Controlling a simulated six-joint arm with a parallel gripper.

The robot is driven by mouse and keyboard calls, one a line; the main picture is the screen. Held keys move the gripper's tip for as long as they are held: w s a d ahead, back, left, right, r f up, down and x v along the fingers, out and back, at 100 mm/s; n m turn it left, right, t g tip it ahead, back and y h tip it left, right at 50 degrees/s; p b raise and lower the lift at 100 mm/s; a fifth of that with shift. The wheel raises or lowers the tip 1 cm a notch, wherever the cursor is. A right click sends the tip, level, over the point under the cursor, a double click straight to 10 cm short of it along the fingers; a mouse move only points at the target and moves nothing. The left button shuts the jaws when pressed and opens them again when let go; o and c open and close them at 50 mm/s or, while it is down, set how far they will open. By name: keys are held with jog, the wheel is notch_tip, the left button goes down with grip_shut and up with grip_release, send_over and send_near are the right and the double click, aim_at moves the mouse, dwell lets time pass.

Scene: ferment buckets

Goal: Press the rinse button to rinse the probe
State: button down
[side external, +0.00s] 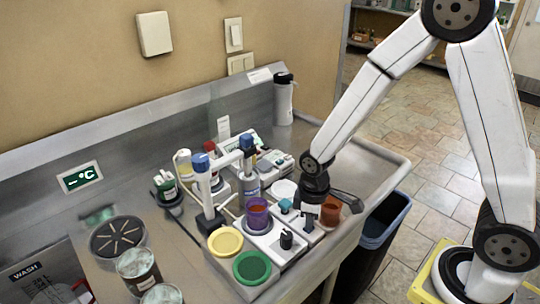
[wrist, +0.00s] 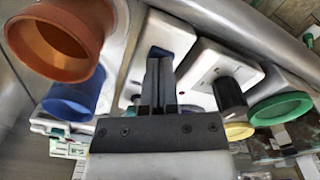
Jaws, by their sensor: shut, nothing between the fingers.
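My gripper (side external: 309,214) is shut and empty, pointing down over the white boxes at the front right of the bench. In the wrist view its fingers (wrist: 160,68) are together over a white box, with a blue part (wrist: 157,51) just behind the tips; contact cannot be told. A teal knob (side external: 285,205) sits just left of my gripper in the side view. I cannot tell which part is the rinse button. A blue-topped rod (side external: 247,150), perhaps the probe, hangs from the white stand (side external: 206,188) farther back.
A terracotta cup (side external: 330,210) stands close right of my gripper. A purple cup (side external: 257,215), a box with a black knob (side external: 286,240), a yellow disc (side external: 225,241) and a green disc (side external: 252,267) crowd the left. The bench's right end is clear.

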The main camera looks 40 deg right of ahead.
jog(key=shift+r, duration=3)
